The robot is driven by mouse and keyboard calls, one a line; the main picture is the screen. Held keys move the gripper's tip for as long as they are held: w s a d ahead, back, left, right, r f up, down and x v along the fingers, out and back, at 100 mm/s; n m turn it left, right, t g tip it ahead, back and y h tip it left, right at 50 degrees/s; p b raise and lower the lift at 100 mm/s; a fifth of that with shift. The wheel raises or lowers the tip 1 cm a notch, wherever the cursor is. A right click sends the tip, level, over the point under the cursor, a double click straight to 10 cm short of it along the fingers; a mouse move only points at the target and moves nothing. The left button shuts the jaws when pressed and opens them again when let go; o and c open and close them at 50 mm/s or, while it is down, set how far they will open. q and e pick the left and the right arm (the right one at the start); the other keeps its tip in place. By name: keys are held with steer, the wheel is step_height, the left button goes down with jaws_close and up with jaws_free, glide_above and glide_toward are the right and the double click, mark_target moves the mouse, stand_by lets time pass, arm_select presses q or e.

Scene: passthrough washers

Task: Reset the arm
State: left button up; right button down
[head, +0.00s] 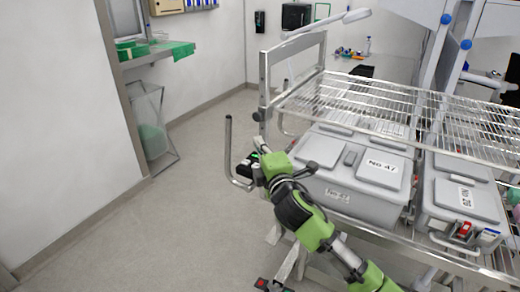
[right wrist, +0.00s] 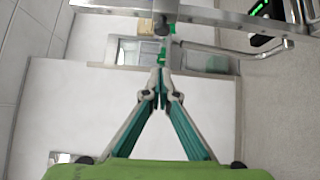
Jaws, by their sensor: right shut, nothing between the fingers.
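My right arm, green and black, reaches up from the bottom of the head view. Its gripper (head: 260,143) is beside the metal upright of the wire-shelf rack, at the rack's left end. In the right wrist view the two teal-lined fingers of the gripper (right wrist: 160,85) meet at their tips, shut with nothing between them. My left gripper is not in view.
The rack's wire shelf (head: 380,105) stands above grey lidded boxes, one marked "NO 47" (head: 335,185). A metal push handle (head: 229,150) sticks up at the rack's left end. Bare floor (head: 130,215) lies to the left. A wall ledge (head: 155,55) holds green items.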

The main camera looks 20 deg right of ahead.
steer(key=shift+s+d+f, duration=0.15)
steer(key=shift+s, duration=0.05)
stand_by(0.3)
